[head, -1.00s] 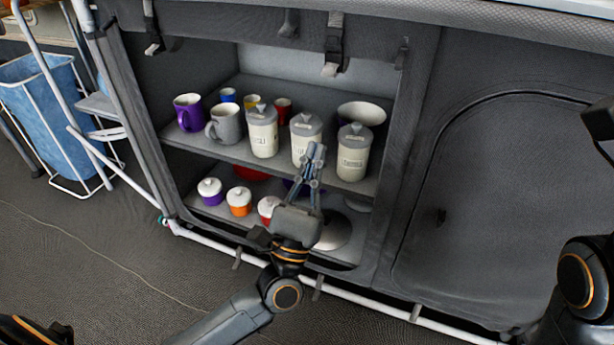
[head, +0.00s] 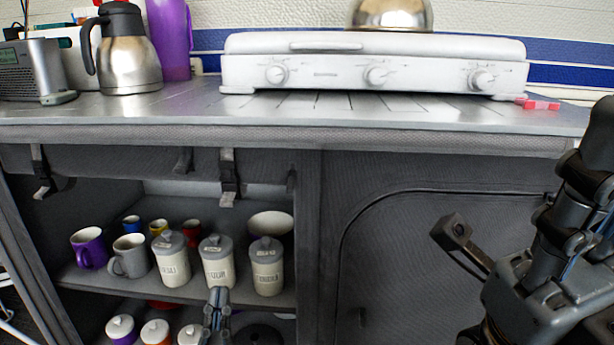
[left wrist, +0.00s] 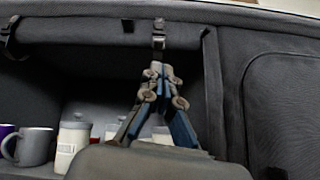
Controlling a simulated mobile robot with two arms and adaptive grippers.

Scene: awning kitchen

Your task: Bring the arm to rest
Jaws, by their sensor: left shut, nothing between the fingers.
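My left gripper (head: 217,296) shows at the bottom of the head view, in front of the open cabinet shelves and just below the rightmost canisters. Its fingertips are together and hold nothing. In the left wrist view the left gripper (left wrist: 159,68) points up toward the cabinet's top edge, with its fingertips meeting. My right arm is at the right edge of the head view, in front of the closed fabric door. I cannot make out its fingers clearly enough to judge them.
Three lidded canisters (head: 218,263), a purple mug (head: 89,248), a grey mug (head: 129,257) and a bowl (head: 271,224) stand on the upper shelf. Small lidded jars (head: 155,332) are below. On the counter (head: 190,105) are a stove (head: 372,70) and a steel jug (head: 130,50).

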